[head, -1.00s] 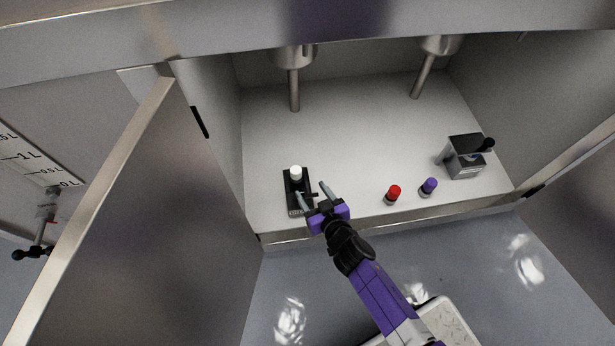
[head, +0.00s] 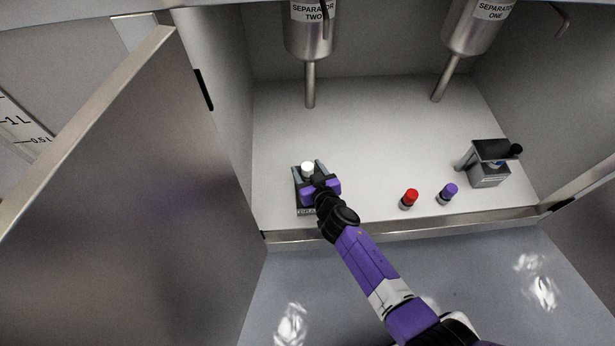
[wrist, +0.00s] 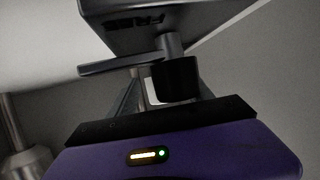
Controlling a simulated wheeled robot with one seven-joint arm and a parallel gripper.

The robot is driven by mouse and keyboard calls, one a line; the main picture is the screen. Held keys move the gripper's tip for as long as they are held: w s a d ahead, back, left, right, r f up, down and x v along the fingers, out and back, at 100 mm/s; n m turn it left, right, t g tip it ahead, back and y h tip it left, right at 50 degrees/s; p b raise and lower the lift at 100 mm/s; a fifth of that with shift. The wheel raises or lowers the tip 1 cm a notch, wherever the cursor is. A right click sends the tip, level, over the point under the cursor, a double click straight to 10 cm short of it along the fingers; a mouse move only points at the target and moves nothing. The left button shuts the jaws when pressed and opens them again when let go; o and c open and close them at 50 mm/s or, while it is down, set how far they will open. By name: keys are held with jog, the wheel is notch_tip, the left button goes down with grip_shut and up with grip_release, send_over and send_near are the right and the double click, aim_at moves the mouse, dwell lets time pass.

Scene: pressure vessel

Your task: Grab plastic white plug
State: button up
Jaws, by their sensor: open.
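The white plug (head: 307,168) stands upright at the far end of a black stand (head: 305,211) on the left of the cabinet floor, in the head view. My gripper (head: 309,164) is over the stand, jaws open, with one finger on each side of the plug. I cannot tell whether the fingers touch it. In the wrist view the purple gripper body fills the bottom, and a dark cylinder (wrist: 175,80) and a dark block (wrist: 155,22) are in front of it. A small pale patch between the fingers may be the plug, but it is mostly hidden.
A red-capped plug (head: 409,199) and a purple-capped plug (head: 447,194) stand to the right. A grey device with a black knob (head: 488,165) is farther right. Separator pipes (head: 310,85) hang at the back. An open door (head: 125,200) is at left; the middle floor is clear.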

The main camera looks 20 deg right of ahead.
jog(key=shift+w, duration=0.15)
grip_shut()
jog(key=shift+r, duration=0.1)
dwell(0.3)
